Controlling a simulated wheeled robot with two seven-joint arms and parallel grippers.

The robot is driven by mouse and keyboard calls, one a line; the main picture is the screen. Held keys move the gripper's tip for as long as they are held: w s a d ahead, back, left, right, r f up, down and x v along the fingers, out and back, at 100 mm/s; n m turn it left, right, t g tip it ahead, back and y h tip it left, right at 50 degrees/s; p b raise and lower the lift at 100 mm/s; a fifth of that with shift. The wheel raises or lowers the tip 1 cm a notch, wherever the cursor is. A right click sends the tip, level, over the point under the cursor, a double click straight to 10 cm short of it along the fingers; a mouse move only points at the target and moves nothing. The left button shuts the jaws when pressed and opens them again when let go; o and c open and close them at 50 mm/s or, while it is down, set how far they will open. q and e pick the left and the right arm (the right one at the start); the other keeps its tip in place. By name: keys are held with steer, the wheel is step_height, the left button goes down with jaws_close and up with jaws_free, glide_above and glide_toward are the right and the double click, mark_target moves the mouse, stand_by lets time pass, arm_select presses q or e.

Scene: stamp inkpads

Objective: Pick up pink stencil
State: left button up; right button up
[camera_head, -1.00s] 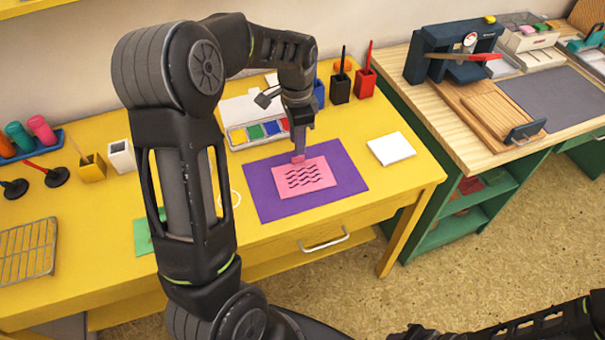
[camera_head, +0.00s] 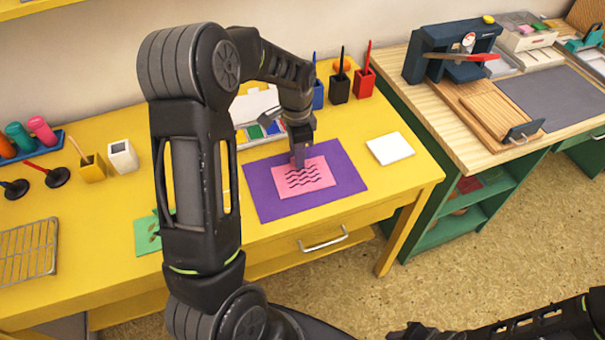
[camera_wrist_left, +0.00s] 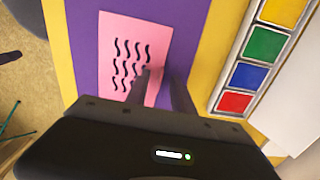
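The pink stencil (camera_head: 304,178) is a flat pink rectangle with rows of black wavy slots. It lies on the purple mat (camera_head: 345,185) on the yellow table. My left gripper (camera_head: 299,164) points down at its far edge and hides part of that edge. In the left wrist view, the stencil (camera_wrist_left: 128,50) lies beneath the fingers. The two fingers of my left gripper (camera_wrist_left: 160,78) are apart, one over the stencil and one over the purple mat. Whether they touch the stencil cannot be told. My right arm shows at the bottom right; its gripper is out of view.
A paint tray (camera_head: 256,133) with coloured squares stands just behind the mat. A white block (camera_head: 391,148) lies to the right. Black (camera_head: 340,88) and red (camera_head: 364,82) holders stand at the back. A green sheet (camera_head: 148,236) lies left, partly behind my arm.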

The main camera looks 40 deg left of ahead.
arm_select(q)
steer(key=shift+c, duration=0.4)
jaws_close()
stand_by(0.4)
